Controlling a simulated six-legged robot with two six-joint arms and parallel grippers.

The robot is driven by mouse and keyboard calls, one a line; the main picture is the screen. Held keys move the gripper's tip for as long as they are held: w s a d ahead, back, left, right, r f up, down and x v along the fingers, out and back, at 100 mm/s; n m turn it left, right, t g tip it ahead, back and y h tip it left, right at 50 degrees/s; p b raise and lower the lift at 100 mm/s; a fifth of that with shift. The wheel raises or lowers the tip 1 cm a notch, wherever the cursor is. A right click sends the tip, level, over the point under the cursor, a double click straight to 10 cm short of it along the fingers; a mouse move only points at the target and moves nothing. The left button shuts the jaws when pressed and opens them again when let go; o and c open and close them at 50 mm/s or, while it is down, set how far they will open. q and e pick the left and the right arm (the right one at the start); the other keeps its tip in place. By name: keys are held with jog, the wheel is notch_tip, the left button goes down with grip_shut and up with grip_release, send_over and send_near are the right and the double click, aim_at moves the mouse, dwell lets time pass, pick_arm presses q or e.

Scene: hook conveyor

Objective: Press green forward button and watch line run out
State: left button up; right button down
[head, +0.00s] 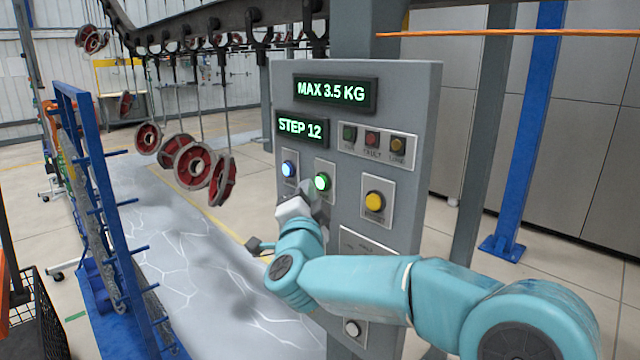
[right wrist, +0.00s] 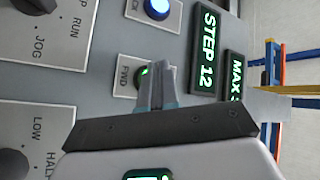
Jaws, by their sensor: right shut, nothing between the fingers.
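The green forward button (head: 322,181) is lit on the front of a grey control panel (head: 425,120). In the right wrist view, the green button (right wrist: 143,73) sits on a plate marked FWD and is partly covered by the fingertips. My right gripper (head: 312,192) is shut and empty, with its tips at the button's lower edge. The right wrist view shows the closed fingers (right wrist: 155,72) over the button plate; whether they touch the button I cannot tell. My left gripper is not in view.
A lit blue button (head: 289,169) is left of the green one, and a yellow button (head: 375,201) is to the right. Displays read MAX 3.5 KG (head: 335,92) and STEP 12 (head: 302,128). Red wheel-like parts (head: 193,164) hang from the overhead conveyor. A blue rack (head: 100,200) stands left.

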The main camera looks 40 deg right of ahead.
jog(key=shift+d, duration=0.4)
